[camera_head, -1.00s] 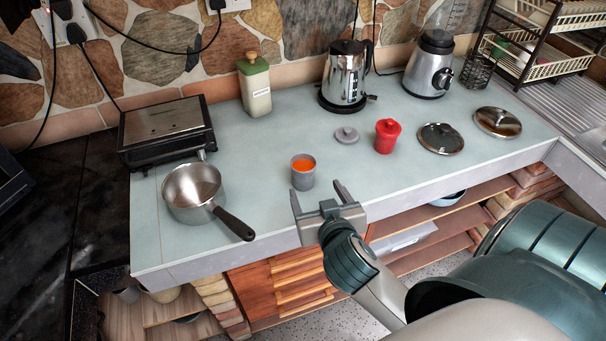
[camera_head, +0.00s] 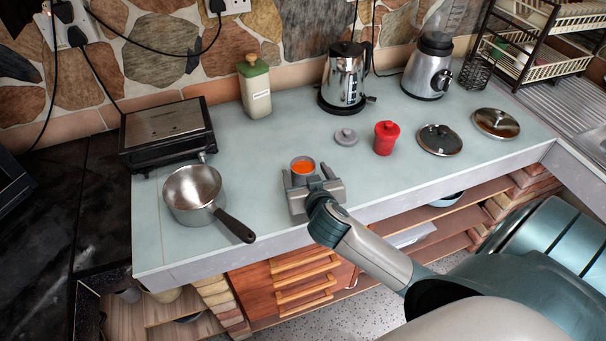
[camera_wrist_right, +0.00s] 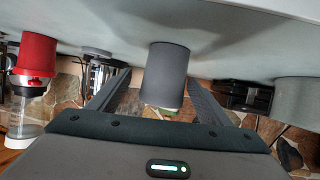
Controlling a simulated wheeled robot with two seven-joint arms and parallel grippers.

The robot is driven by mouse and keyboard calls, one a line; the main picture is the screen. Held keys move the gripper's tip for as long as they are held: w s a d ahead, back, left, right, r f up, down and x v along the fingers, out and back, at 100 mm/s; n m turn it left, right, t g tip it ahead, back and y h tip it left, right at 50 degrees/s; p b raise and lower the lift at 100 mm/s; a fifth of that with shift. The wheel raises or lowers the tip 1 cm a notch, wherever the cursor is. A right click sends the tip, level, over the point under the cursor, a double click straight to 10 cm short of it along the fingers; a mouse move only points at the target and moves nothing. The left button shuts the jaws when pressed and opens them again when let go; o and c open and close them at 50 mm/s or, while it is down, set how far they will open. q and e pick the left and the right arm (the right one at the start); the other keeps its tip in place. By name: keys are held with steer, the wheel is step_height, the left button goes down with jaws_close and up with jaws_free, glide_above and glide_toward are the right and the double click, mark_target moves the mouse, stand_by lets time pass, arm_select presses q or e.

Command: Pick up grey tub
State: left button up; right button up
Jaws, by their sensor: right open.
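The grey tub (camera_head: 303,168) stands open on the counter, with orange contents showing inside it. My right gripper (camera_head: 304,178) is at the tub from the counter's front side, its fingers open. In the right wrist view the tub (camera_wrist_right: 167,75) appears upside down between the two open fingers of the gripper (camera_wrist_right: 155,95), with a gap on each side. The lower part of the tub is hidden by the gripper in the head view. My left gripper is not in view.
A grey lid (camera_head: 346,137) and a red canister (camera_head: 386,138) stand right of the tub. A saucepan (camera_head: 194,189) with a black handle is to the left. A green-topped jar (camera_head: 255,88) and a kettle (camera_head: 344,80) stand behind. Counter around the tub is clear.

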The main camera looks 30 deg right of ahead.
mark_target(301, 165)
steer(key=shift+w, duration=0.1)
steer(key=shift+w+p, duration=0.2)
steer(key=shift+p, duration=0.1)
steer(key=p+x, duration=0.2)
steer(key=x, duration=0.1)
steer(key=shift+w, duration=0.35)
steer(key=shift+w+d+f, duration=0.25)
steer(key=shift+w+f, duration=0.1)
steer(key=shift+w, duration=0.05)
steer(key=shift+c, duration=0.2)
steer(key=c, duration=1.2)
steer(key=shift+r, duration=0.45)
steer(key=shift+c, duration=0.2)
